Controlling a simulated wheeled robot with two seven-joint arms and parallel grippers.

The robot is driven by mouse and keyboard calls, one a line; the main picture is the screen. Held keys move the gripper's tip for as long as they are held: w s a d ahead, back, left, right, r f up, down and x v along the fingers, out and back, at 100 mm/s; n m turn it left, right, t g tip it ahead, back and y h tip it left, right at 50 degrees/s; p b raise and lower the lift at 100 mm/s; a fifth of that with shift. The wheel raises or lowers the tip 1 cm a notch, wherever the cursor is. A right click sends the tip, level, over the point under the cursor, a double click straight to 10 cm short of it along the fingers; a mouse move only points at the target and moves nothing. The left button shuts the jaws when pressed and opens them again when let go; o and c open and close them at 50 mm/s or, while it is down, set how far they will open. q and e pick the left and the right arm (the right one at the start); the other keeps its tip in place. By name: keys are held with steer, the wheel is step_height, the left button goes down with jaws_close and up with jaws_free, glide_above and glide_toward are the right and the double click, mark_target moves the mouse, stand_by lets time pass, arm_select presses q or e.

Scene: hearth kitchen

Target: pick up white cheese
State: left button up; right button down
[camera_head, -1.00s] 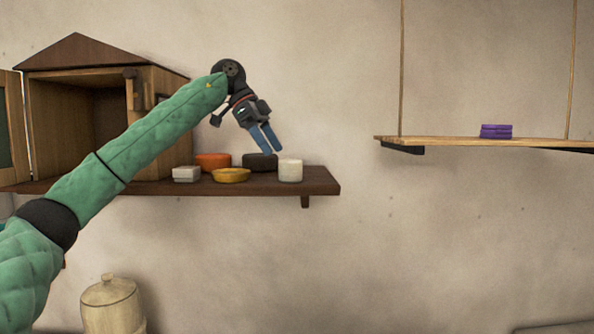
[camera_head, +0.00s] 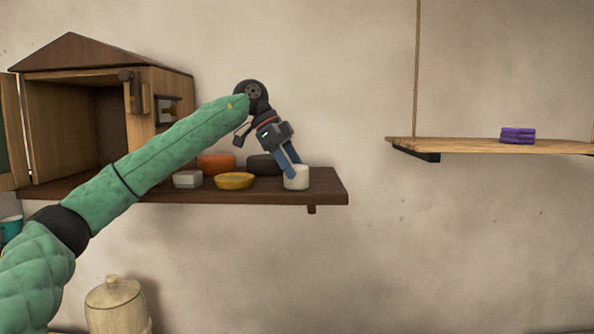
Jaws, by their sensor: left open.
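The white cheese (camera_head: 299,182), a short upright white cylinder, stands near the right end of the dark wooden shelf (camera_head: 330,190). My left gripper (camera_head: 290,166) is open and points down at it. Its blue fingers overlap the cheese's top and left side in the picture. One finger hides part of the cheese. I cannot tell whether the fingers touch it. My right gripper is not in view.
A pale square block (camera_head: 187,179), a yellow round (camera_head: 234,181), an orange round (camera_head: 216,163) and a dark round (camera_head: 262,165) sit left of the cheese. An open wooden cabinet (camera_head: 100,75) stands at left. A hanging shelf (camera_head: 460,146) holds a purple stack (camera_head: 517,135).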

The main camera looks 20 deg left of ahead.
mark_target(300, 182)
arm_select(q)
steer(key=shift+s+d+f+p, duration=0.3)
steer(key=shift+d+f+p, duration=0.25)
steer(key=shift+f, duration=0.2)
steer(key=shift+w+d+f, duration=0.1)
steer(key=shift+w+f, duration=0.1)
steer(key=shift+f, duration=0.1)
steer(key=shift+s+r, duration=0.1)
steer(key=shift+s, duration=0.05)
steer(key=c, duration=1.2)
steer(key=shift+o, duration=0.2)
